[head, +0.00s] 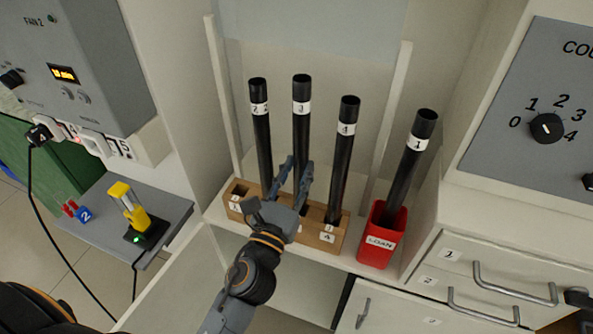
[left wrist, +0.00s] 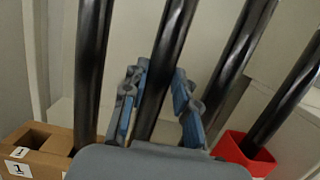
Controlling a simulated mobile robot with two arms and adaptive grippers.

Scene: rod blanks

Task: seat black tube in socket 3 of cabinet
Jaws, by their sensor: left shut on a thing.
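A black tube with a label that reads 3 (head: 301,107) stands nearly upright over the wooden socket block (head: 241,211) in the cabinet. My left gripper (head: 293,178) is shut on this tube low down. In the left wrist view the held tube (left wrist: 167,60) runs between the blue-padded fingers (left wrist: 158,105). The gripper hides its lower end, so I cannot tell whether it sits in a socket. Black tubes labelled 2 (head: 262,145) and 4 (head: 344,160) stand in the block on either side. The block's left socket, labelled 1, looks empty.
A red holder marked LOAN (head: 378,246) stands right of the block with a black tube labelled 1 (head: 410,165) leaning in it. Pale uprights (head: 390,120) flank the tubes. Drawers with handles (head: 515,289) are at lower right. A dark part at the right edge is unclear.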

